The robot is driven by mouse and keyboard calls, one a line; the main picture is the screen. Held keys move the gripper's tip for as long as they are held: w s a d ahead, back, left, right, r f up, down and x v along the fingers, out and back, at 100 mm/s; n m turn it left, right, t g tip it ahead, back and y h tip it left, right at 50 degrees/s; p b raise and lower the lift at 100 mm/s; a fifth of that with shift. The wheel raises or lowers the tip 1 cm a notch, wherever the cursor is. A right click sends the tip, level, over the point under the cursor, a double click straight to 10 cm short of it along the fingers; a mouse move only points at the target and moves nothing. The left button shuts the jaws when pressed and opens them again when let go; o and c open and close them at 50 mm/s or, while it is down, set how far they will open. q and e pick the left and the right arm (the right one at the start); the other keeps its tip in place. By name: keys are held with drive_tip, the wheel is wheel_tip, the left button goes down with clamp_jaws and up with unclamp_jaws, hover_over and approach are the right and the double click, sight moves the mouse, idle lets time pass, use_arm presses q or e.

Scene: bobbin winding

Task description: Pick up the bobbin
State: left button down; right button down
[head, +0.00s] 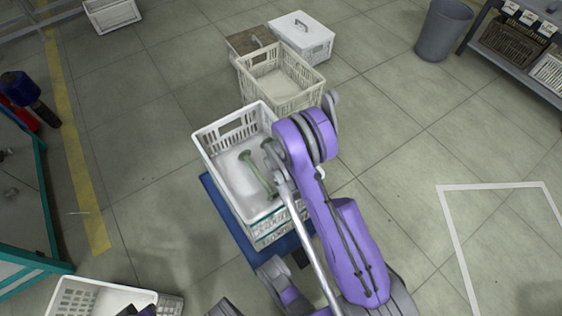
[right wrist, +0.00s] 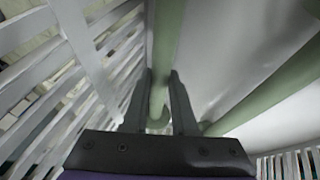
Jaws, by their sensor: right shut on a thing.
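A white crate (head: 205,150) stands on a blue base, and a slim green bobbin (head: 256,174) with a wider end lies slanted inside it. My right arm reaches into the crate from the right, its gripper (head: 271,152) low inside and partly hidden by the arm. In the right wrist view, my right gripper (right wrist: 161,88) is shut on a green bobbin (right wrist: 166,40), one finger on each side of its shaft. A second green shaft (right wrist: 268,98) lies to the right, apart from the fingers.
A beige crate (head: 280,88) stands just behind the white one, with a white lidded box (head: 302,38) beyond. Another white crate (head: 75,296) is at bottom left. A grey bin (head: 443,30) and a shelf stand at top right. Floor to the right is clear.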

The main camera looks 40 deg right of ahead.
wheel_tip(320, 180, up, 28)
drive_tip(key=p, duration=0.7)
idle(1.3)
